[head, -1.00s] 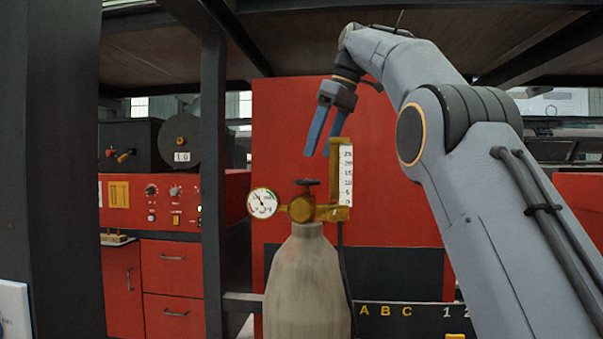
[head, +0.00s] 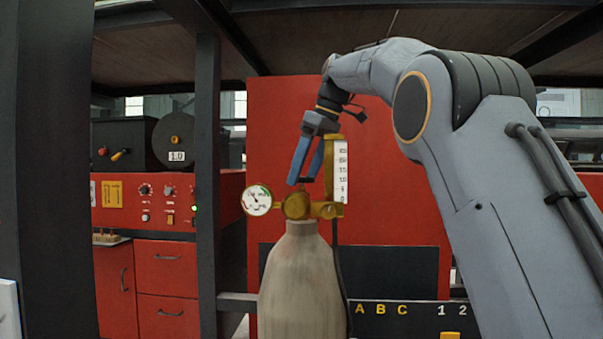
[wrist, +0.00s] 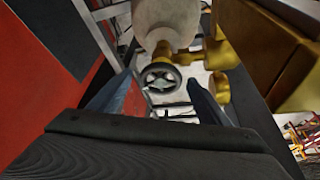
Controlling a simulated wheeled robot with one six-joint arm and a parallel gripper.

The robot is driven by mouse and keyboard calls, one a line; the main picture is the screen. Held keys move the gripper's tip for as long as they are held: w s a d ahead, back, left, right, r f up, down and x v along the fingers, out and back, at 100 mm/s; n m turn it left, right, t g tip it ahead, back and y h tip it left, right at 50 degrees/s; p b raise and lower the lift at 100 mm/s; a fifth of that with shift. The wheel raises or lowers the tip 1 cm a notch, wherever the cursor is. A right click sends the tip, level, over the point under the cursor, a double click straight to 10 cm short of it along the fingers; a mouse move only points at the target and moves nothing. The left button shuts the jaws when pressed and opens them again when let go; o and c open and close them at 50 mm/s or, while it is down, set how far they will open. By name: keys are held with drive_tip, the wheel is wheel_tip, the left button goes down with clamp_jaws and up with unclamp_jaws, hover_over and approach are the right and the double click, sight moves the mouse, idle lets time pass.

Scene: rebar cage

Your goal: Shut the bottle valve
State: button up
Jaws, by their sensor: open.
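The bottle (head: 300,285) is a pale grey-beige cylinder standing upright in the head view. A brass valve (head: 297,205) sits on its neck, with a small dark handwheel on top. In the head view the handwheel is mostly hidden by my fingers. In the wrist view the round spoked handwheel (wrist: 160,77) lies between the blue fingertips, near their ends. My gripper (head: 303,181) is open and points down over the valve. It also shows in the wrist view (wrist: 158,84), with one finger either side of the wheel. I cannot tell whether the fingers touch it.
A round pressure gauge (head: 257,200) is left of the valve. A brass flowmeter with a white scale (head: 341,170) rises close on the right, beside my fingers. A dark post (head: 207,180) stands to the left. A red panel (head: 390,190) is behind.

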drive_tip(key=c, duration=1)
drive_tip(key=shift+a, duration=0.2)
drive_tip(key=shift+c, duration=0.3)
drive_tip(key=shift+d, duration=0.1)
drive_tip(key=shift+r+m, duration=0.1)
drive_tip(key=shift+m, duration=0.3)
